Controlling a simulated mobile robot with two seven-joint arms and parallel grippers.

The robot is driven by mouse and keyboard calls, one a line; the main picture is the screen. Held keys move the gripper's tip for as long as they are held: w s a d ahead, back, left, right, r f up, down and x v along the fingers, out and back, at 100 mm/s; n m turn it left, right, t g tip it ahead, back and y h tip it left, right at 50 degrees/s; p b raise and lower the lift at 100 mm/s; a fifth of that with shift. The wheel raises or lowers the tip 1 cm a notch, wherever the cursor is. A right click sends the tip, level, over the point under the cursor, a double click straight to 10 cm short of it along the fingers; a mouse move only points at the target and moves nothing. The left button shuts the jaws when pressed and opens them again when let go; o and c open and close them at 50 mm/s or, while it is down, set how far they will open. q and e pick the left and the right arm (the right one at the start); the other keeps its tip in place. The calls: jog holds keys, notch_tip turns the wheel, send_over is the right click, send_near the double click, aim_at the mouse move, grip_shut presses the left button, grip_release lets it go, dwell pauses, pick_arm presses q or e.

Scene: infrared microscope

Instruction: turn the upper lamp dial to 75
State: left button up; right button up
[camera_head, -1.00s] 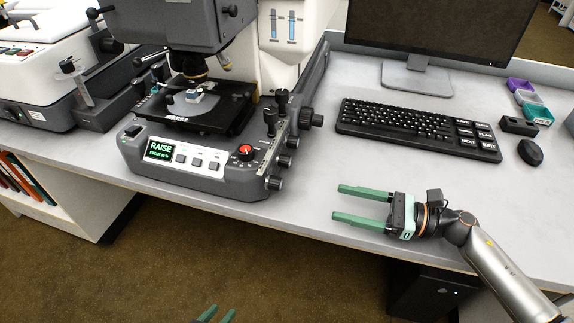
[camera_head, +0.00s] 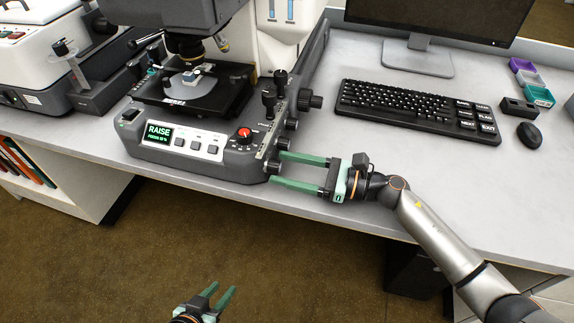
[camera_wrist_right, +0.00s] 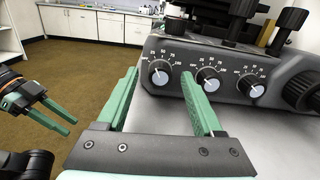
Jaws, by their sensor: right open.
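Three dark dials with numbered scales sit in a row on the microscope's side panel. In the right wrist view they are the left dial (camera_wrist_right: 159,73), the middle dial (camera_wrist_right: 207,79) and the right dial (camera_wrist_right: 254,87). I cannot read which is the upper lamp dial, nor an exact setting. My right gripper (camera_head: 277,167) is open at the side panel. In its wrist view its fingertips (camera_wrist_right: 160,76) stand either side of the left dial, and contact cannot be told. My left gripper (camera_head: 222,290) is open, low in front of the bench; it also shows in the wrist view (camera_wrist_right: 54,113).
The microscope base (camera_head: 200,160) carries a RAISE display (camera_head: 158,133) and a red knob (camera_head: 244,133). A large side knob (camera_head: 316,101) is behind the dials. The keyboard (camera_head: 415,110) and mouse (camera_head: 530,134) lie right. Bench between is clear.

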jog(key=shift+w+a, duration=0.1)
jog(key=shift+a, duration=0.1)
grip_shut()
dwell(0.5)
